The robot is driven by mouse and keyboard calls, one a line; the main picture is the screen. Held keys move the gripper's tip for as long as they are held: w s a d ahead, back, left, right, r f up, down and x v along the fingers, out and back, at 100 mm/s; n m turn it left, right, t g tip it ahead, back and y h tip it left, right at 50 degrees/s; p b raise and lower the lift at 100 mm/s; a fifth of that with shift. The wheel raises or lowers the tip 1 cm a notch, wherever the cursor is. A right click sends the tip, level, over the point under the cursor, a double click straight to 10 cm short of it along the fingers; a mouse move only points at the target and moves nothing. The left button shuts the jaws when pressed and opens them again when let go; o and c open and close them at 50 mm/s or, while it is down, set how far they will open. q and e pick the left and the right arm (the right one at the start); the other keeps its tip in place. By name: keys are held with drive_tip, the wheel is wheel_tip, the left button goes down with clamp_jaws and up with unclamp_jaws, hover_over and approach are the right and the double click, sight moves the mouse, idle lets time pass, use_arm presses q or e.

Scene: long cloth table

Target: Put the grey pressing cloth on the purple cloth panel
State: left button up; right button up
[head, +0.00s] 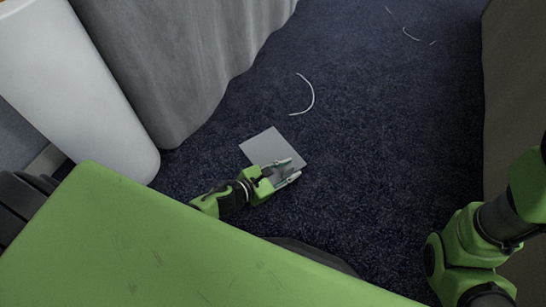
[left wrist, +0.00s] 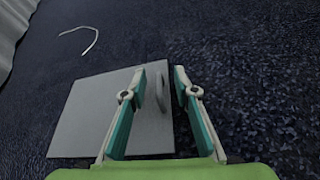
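The flat grey square (head: 265,147), which looks like the grey pressing cloth, lies on the dark blue carpet. In the left wrist view the grey square (left wrist: 85,120) lies beyond and left of the fingers, with a small raised grey piece standing up between the fingertips. My left gripper (head: 292,170) is low over the square's near right edge. It is open, and its teal-lined fingers (left wrist: 160,74) stand apart on either side of the raised piece. I cannot tell whether they touch it. The purple cloth panel is not in view. My right gripper is out of view.
A grey draped table cloth (head: 180,70) hangs at the upper left beside a white rounded bin-like object (head: 85,95). Another draped side (head: 515,90) stands at the right. Thin white strips, one of them curved (head: 310,97), lie on the carpet. The carpet between is clear.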

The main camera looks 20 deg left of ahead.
use_arm(q)
clamp_jaws()
drive_tip(key=shift+r, duration=0.1)
